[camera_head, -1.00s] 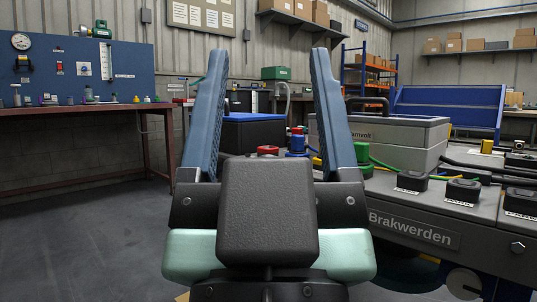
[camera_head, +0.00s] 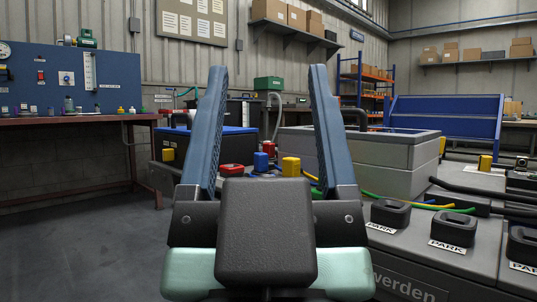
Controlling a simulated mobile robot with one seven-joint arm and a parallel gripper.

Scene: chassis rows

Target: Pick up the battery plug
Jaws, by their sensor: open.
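My gripper (camera_head: 268,75) is open and empty, its two blue pads wide apart in the middle of the view. Beyond the gap between them sit a red connector (camera_head: 232,170), a blue connector (camera_head: 260,161) and a yellow connector (camera_head: 290,166). A second small red piece (camera_head: 268,148) shows behind the blue one. No label on them is readable, so I cannot tell which is the battery plug. My gripper's dark body hides what lies below and in front of them.
A black box with a blue top (camera_head: 235,130) stands left of the connectors. A grey box (camera_head: 395,150) stands to the right. Black sockets marked PARK (camera_head: 455,228) and cables line the grey chassis top (camera_head: 415,245). The floor at left (camera_head: 80,240) is clear.

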